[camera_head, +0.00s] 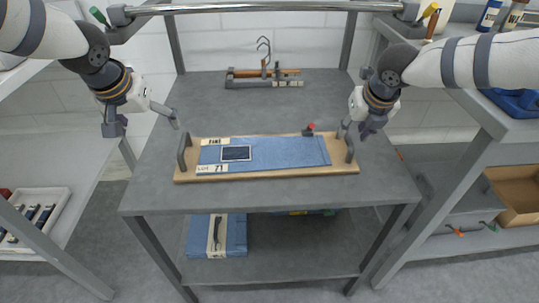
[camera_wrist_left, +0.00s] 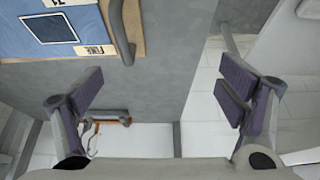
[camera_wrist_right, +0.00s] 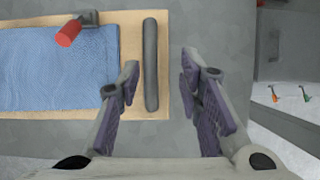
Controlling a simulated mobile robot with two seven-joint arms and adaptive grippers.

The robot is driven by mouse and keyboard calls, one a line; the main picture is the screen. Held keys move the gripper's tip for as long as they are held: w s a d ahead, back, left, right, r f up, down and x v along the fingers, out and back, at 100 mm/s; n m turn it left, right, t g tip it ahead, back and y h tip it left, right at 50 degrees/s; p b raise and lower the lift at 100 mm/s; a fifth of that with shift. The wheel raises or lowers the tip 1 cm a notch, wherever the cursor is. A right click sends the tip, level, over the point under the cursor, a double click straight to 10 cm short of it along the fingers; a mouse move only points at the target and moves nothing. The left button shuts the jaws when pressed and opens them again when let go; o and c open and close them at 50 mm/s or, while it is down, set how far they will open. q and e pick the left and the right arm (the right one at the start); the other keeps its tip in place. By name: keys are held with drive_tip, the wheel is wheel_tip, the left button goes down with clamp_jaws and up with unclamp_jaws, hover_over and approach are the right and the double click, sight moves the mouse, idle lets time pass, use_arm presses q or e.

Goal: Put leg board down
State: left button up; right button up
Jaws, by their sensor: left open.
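The leg board (camera_head: 265,175) is a wooden board with blue denim cloth on it, lying flat on the grey table top (camera_head: 270,110). It has a grey handle at each end, the left one (camera_head: 184,153) and the right one (camera_head: 350,146). Its labels read FINE and LOT 71. My left gripper (camera_head: 145,120) is open and empty, up and left of the left handle, apart from it. My right gripper (camera_head: 357,130) is open just behind the right handle. In the right wrist view the handle (camera_wrist_right: 150,65) shows between its fingers; I cannot tell whether they touch.
A red-knobbed clamp (camera_head: 309,130) sits at the board's back edge. Folded denim (camera_head: 216,235) lies on the lower shelf. Side tables flank the cart.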

use_arm(q)
drive_tip(key=v, duration=0.6)
drive_tip(key=shift+s+d+r, duration=0.1)
drive_tip(key=shift+s+r, duration=0.05)
use_arm(e)
drive_tip(key=o, duration=0.8)
drive_tip(key=v, duration=1.2)
drive_tip(key=shift+s, duration=0.1)
